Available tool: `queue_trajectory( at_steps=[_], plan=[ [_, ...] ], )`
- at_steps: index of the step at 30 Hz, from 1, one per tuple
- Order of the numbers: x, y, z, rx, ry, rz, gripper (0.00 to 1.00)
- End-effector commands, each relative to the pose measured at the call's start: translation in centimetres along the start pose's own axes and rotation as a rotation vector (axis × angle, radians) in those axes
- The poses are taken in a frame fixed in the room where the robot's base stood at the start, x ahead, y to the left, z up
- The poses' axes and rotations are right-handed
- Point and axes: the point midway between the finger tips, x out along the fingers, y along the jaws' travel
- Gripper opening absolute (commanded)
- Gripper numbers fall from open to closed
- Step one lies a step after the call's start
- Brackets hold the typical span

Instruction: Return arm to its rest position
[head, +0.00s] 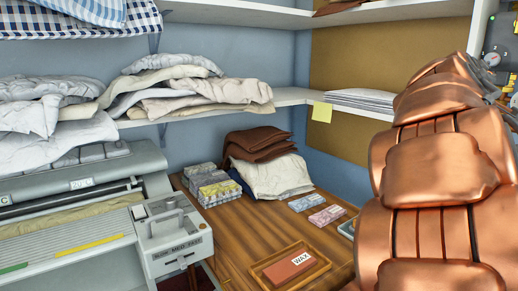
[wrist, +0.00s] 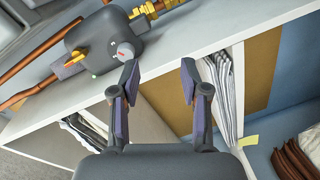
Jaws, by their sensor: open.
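My gripper (wrist: 158,82) shows in the wrist view with its two dark fingers spread apart and nothing between them. Behind it are a white shelf edge and a tan board; I cannot tell how far away they are. My copper-coloured arm (head: 440,185) fills the right side of the head view, rising from the bottom toward the upper right. The gripper itself is not visible in the head view.
The rotary ironer (head: 75,225) stands at the left, beside a wooden table (head: 235,240) holding a wax tray (head: 262,283), small packets and folded cloth. Shelves with linens run above. In the wrist view, copper pipes and a grey valve body (wrist: 105,40) sit near the fingers.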

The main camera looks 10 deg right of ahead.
Motion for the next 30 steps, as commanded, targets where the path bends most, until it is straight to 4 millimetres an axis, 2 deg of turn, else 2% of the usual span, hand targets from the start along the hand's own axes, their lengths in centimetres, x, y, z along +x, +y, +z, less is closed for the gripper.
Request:
queue_trajectory(
  at_steps=[3,8,12,14,21,24,30],
  plan=[
    [-1.5,-5.5,2.6,0.092,-0.067,-0.149,0.45],
    [-4.5,-13.0,5.8,0.188,-0.165,-0.346,0.45],
    [-7.9,-19.4,8.2,0.238,-0.251,-0.512,0.45],
    [-9.6,-22.0,9.2,0.253,-0.287,-0.58,0.45],
    [-17.7,-31.3,13.1,0.259,-0.442,-0.844,0.45],
    [-21.7,-34.6,14.9,0.239,-0.509,-0.946,0.45],
    [-30.1,-39.6,18.9,0.16,-0.648,-1.135,0.45]
  ],
)
